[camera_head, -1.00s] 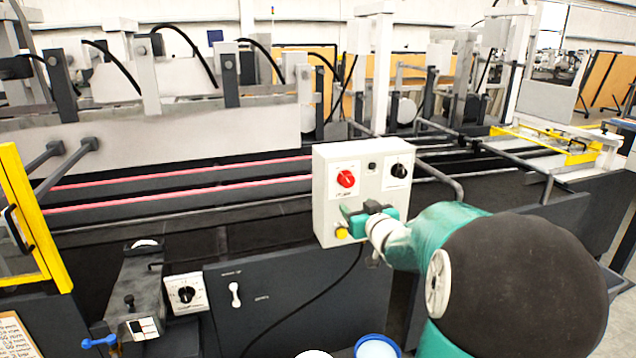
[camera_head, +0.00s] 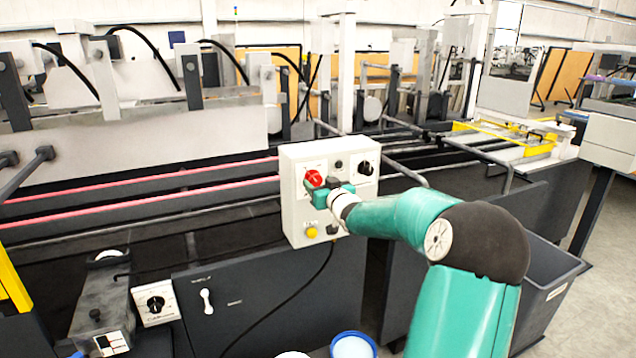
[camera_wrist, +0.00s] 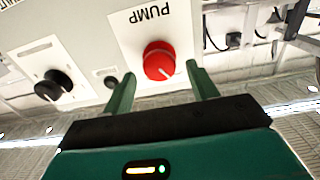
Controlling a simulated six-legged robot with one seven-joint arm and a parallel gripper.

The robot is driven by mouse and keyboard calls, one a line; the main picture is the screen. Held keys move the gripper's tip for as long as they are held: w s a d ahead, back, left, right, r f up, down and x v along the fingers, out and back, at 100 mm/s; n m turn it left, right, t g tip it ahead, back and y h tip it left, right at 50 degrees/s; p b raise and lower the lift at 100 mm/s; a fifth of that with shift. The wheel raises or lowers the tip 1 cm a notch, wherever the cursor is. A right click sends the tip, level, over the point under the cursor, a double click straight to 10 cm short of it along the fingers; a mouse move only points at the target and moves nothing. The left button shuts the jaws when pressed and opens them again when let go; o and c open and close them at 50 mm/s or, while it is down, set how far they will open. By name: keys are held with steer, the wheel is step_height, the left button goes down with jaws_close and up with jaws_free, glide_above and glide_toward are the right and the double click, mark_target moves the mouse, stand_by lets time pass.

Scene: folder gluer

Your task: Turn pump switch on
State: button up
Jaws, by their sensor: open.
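The pump switch is a round red knob (camera_wrist: 160,62) on a white plate marked PUMP, upside down in the wrist view. In the head view the red knob (camera_head: 313,178) is at the upper left of the white control box (camera_head: 295,222). My gripper (camera_wrist: 158,85) is open, with one green finger on each side of the knob in the wrist picture. In the head view my gripper (camera_head: 322,188) is at the box face, just below and right of the knob, partly covering it. I cannot tell whether the fingers touch the knob.
A black knob (camera_head: 365,168) is at the box's upper right and a yellow button (camera_head: 312,232) lower down. Another dial (camera_head: 156,303) and a white lever (camera_head: 207,300) are on the machine's front below. A grey bin (camera_head: 548,290) stands at the right.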

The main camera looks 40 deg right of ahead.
steer(key=shift+x, duration=0.85)
steer(key=c, duration=1)
steer(key=shift+o, duration=0.2)
